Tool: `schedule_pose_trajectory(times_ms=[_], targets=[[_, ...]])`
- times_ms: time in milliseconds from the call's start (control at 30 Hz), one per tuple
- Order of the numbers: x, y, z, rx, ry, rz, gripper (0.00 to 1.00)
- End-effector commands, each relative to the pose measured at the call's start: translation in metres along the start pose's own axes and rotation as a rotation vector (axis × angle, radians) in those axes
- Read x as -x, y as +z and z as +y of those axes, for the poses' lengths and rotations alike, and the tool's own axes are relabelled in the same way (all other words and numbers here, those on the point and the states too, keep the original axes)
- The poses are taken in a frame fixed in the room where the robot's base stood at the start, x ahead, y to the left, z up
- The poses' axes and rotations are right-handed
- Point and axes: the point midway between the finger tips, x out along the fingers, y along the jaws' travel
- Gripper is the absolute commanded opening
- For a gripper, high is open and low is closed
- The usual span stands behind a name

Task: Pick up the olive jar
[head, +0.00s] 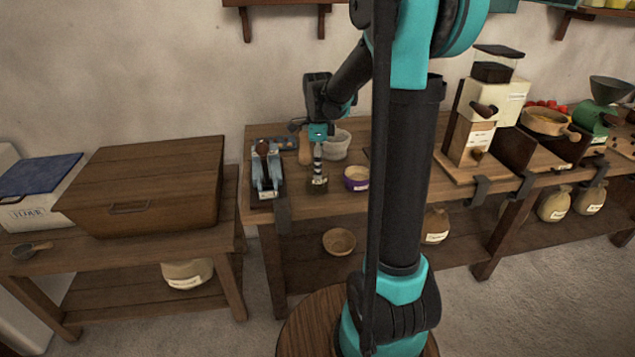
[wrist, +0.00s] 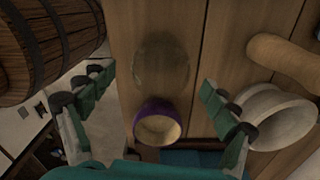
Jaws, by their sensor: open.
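The olive jar appears to be the small, see-through round jar (wrist: 160,62) standing on the wooden bench in the wrist view. In the head view a small dark glassy jar (head: 319,185) stands near the bench's front edge, under my gripper (head: 318,160). In the wrist view my gripper (wrist: 156,76) is open, its two fingers spread to the left and right of the jar with wide gaps. Nothing is held. The jar's contents are too dark to make out clearly.
A purple-rimmed bowl (head: 356,178) stands close to the jar's right in the head view; the wrist view also shows it (wrist: 158,125). A blue-grey metal device (head: 265,170) stands left.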

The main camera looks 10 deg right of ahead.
Motion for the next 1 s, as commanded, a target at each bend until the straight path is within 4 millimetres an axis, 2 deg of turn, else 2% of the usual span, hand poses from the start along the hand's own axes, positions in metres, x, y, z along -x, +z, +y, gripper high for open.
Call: schedule_pose_trajectory(times_ms=[167, 500, 800, 867, 1000], targets=[[-0.009, 0.0, -0.001, 0.0, 0.0, 0.0, 0.87], [-0.052, 0.002, -0.002, 0.0, 0.0, 0.0, 0.87], [-0.057, 0.002, -0.001, 0.0, 0.0, 0.0, 0.87], [-0.057, 0.002, -0.001, 0.0, 0.0, 0.0, 0.82], [-0.057, 0.002, -0.001, 0.0, 0.0, 0.0, 0.65]])
